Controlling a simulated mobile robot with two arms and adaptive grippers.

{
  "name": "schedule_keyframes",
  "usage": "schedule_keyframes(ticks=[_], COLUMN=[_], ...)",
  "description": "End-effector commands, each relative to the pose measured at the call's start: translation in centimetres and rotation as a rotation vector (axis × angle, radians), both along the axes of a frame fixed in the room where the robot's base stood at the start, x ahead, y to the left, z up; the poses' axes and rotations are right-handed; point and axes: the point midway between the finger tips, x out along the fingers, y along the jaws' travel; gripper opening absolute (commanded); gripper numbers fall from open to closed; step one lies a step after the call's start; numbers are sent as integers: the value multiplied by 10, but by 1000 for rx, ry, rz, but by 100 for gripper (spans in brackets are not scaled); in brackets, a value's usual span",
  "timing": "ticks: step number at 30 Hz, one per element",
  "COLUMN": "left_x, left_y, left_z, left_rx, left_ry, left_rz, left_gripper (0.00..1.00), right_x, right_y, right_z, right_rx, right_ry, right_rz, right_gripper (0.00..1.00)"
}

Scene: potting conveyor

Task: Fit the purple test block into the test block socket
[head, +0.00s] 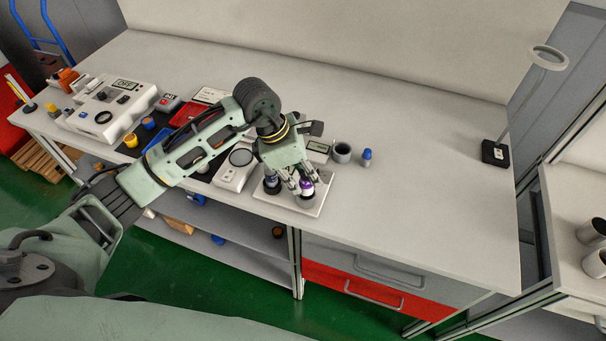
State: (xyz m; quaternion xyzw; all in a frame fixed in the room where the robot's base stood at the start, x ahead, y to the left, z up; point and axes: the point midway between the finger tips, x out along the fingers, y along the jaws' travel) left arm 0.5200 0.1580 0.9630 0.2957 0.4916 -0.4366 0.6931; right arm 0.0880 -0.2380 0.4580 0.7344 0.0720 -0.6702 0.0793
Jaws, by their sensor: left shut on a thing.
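My left gripper (291,181) reaches in from the left and points down over a white board (318,193) near the front edge of the bench. It is shut on a small purple and white piece (307,187), which looks like the purple test block. The piece is at or just above a dark round spot on the board. I cannot tell if this spot is the test block socket, or if the piece sits in it. A dark cylinder (271,183) stands on the board, left of the fingers. My right gripper is not in view.
A white scale-like device (236,168) lies left. A larger white machine (104,108) stands far left. The bench's right half is mostly clear, with a magnifier stand (495,153).

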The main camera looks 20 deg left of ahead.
Motion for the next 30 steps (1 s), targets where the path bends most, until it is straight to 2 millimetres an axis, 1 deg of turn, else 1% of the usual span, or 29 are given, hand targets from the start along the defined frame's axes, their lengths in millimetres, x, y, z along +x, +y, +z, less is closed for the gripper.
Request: schedule_keyframes(ticks=[13,20,30], left_x=[0,1,1], left_y=[0,1,0], left_z=[1,1,1], left_rx=[0,1,0], left_ry=[-2,-3,-2], left_rz=[1,0,1], left_gripper=[0,0,0], right_x=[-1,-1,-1], right_y=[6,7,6], right_z=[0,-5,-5], right_rx=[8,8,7], right_ry=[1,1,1], right_rz=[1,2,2], right_gripper=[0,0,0])
